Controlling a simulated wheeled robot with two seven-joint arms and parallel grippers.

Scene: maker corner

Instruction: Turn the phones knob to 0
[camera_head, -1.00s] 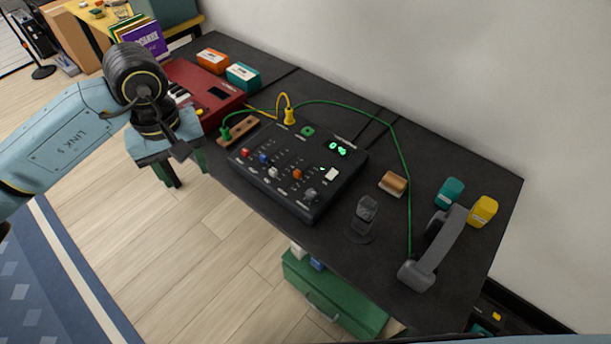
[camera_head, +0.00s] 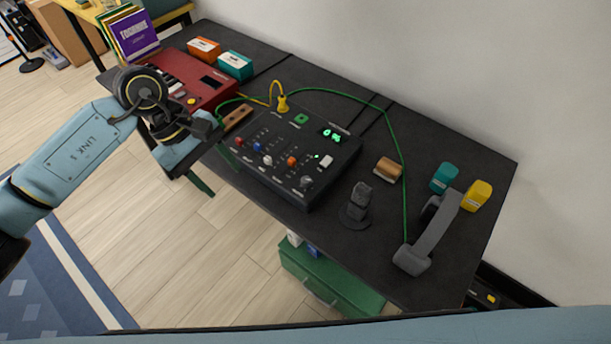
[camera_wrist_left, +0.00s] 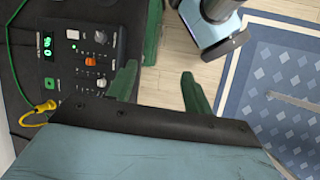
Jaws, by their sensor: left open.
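The black mixer (camera_head: 290,152) lies on the dark table. It has red (camera_head: 239,141), blue (camera_head: 257,147), white (camera_head: 267,160), orange (camera_head: 292,161) and grey (camera_head: 307,182) knobs, a white button (camera_head: 326,161) and a lit green display (camera_head: 331,135). Knob labels are too small to read, so I cannot tell which is phones. My left gripper (camera_head: 226,181) is open and empty beside the mixer's left front edge, its green fingers apart. In the left wrist view the gripper (camera_wrist_left: 159,80) shows the mixer (camera_wrist_left: 62,75) to its left, untouched. My right gripper is out of view.
A red keyboard (camera_head: 190,90) and a wooden block (camera_head: 237,118) stand left of the mixer. A yellow plug (camera_head: 282,103) and green cable (camera_head: 387,120) run behind it. A dark stand (camera_head: 357,205) and grey handset (camera_head: 430,235) are on the right. A green drawer unit (camera_head: 330,282) sits below.

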